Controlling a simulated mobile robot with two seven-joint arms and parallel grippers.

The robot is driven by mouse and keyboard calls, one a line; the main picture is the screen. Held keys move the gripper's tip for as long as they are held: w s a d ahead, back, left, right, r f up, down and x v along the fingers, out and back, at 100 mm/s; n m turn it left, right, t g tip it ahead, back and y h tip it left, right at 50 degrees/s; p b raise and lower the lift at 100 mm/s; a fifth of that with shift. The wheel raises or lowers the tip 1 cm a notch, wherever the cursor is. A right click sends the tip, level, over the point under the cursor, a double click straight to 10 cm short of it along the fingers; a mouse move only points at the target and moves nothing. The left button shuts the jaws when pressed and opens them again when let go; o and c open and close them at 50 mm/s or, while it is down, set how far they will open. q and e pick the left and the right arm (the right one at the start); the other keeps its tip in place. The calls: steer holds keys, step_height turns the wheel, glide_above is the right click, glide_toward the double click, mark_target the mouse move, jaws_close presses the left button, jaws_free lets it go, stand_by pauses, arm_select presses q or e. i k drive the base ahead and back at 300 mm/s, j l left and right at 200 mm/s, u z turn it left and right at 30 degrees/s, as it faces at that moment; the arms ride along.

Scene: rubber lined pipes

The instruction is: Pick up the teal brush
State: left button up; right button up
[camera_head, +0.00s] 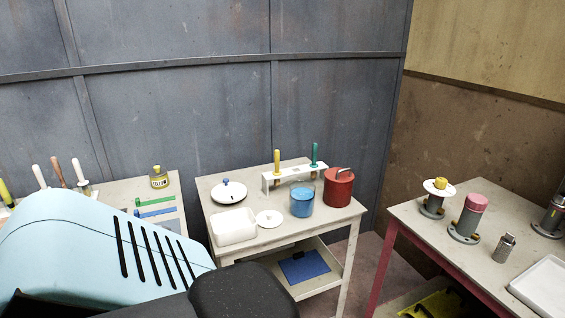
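A brush with a teal handle (315,152) stands upright in a white rack (295,178) at the back of the middle table. Its lower part is hidden by the rack and its bristles cannot be made out. A yellow-handled tool (277,162) stands in the same rack to its left. Neither of my grippers shows in the head view, so their distance from the brush cannot be told.
A blue jar (302,202) and a red lidded can (338,187) stand in front of the rack. The right table (420,225) holds several pipe pieces. Reddish floor shows between the tables.

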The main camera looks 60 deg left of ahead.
mark_target(313, 164)
steer(key=u, duration=2.55)
steer(key=i+l, duration=0.15)
steer(key=l, duration=0.2)
steer(key=i+l, duration=0.15)
steer(key=l, duration=0.2)
steer(key=i+l, duration=0.15)
steer(key=l, duration=0.2)
steer(key=i+l, duration=0.15)
steer(key=l, duration=0.2)
steer(key=i+l, duration=0.15)
steer(key=l, duration=0.2)
